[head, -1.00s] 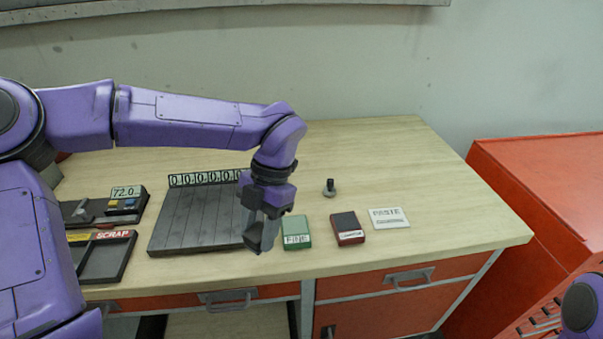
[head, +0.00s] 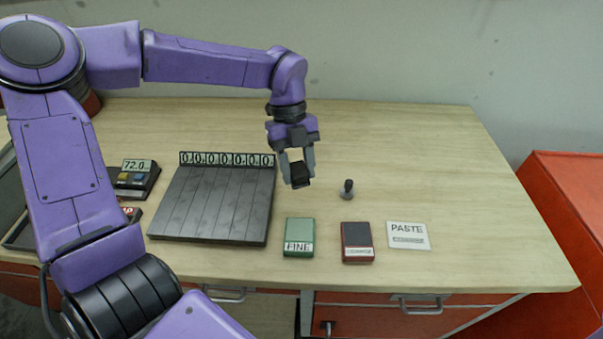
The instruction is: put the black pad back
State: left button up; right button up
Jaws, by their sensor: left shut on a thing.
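My left gripper (head: 298,178) is shut on a small black block, which looks like the black pad (head: 299,174). It holds the pad above the table, behind the green FINE block (head: 300,231) and right of the dark slatted board (head: 215,205). The pad's underside and its height above the table are hard to judge. A dark red block with a black top (head: 357,236) and a white label lies right of the green block. A white PASTE card (head: 408,235) lies farther right. My right gripper is not in view.
A small dark knobbed piece (head: 347,190) stands right of the gripper. A row of number plates (head: 227,159) runs along the board's back edge. A box with a 72.0 display (head: 137,178) is at left. The table's back right is clear. A red cabinet (head: 575,215) stands at right.

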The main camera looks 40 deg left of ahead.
aim_at(302, 193)
pick_arm(q)
jog(key=w+f, duration=0.1)
jog(key=w+a+f, duration=0.1)
jog(key=w+f+p, duration=0.1)
jog(key=shift+a+f, duration=0.35)
notch_tip(302, 193, down, 2)
jog(key=shift+s+f, duration=0.15)
jog(key=shift+f, duration=0.6)
jog(key=o, duration=1)
jog(key=shift+r, duration=0.1)
jog(key=b+v, duration=0.2)
jog(key=v, duration=1)
jog(key=shift+d+r, duration=0.1)
jog(key=shift+d, duration=0.05)
